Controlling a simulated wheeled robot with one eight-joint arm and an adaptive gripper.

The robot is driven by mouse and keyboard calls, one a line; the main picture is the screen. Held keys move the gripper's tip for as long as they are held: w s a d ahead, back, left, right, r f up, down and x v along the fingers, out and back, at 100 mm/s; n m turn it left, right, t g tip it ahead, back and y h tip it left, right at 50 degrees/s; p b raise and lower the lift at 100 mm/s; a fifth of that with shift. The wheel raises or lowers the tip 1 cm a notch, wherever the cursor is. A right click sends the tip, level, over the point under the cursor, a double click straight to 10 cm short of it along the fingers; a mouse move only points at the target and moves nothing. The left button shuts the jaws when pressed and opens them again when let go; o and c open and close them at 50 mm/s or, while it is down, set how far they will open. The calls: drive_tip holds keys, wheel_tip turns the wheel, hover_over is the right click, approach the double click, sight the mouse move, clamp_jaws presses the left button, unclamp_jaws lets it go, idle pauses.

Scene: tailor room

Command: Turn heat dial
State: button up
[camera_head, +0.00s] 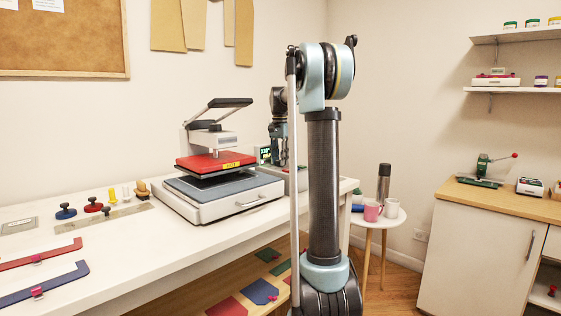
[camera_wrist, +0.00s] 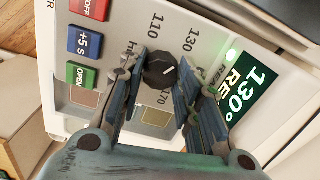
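The heat dial (camera_wrist: 160,72) is a round black knob with a pale pointer mark on a light control panel (camera_wrist: 215,28). Printed numbers 110, 130 and 170 surround it. In the head view my gripper (camera_head: 279,157) is at the control box beside the heat press (camera_head: 215,190), partly behind my arm. The press stands with its red upper plate raised.
Red, blue and green buttons (camera_wrist: 85,42) lie left of the dial. The white table (camera_head: 110,245) holds stamps and rulers at left. A small round table (camera_head: 384,219) with mugs and a flask stands behind my arm. A cabinet (camera_head: 478,240) stands at right.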

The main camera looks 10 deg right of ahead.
drive_tip(key=o, duration=0.4)
drive_tip(key=shift+w+a, duration=0.15)
drive_tip(key=shift+a, duration=0.05)
drive_tip(key=shift+d, duration=0.1)
wheel_tip(320, 180, up, 12)
drive_tip(key=shift+f, duration=0.1)
idle(0.4)
drive_tip(key=s+f+n+t, duration=0.1)
drive_tip(key=s+f+n, duration=0.1)
drive_tip(key=s+f, duration=0.8)
drive_tip(key=s+f+n, duration=0.3)
drive_tip(key=s+f, duration=0.2)
drive_tip(key=s, duration=0.8)
drive_tip(key=s+f+n+t, duration=0.1)
drive_tip(key=s+f+n, duration=0.1)
drive_tip(key=s+f, duration=0.8)
drive_tip(key=s+f+n, duration=0.1)
drive_tip(key=s+f, duration=0.4)
drive_tip(key=s+f+n, duration=0.1)
drive_tip(key=s+f, duration=0.5)
drive_tip(key=shift+s+d+f, duration=0.2)
drive_tip(key=shift+s, duration=0.05)
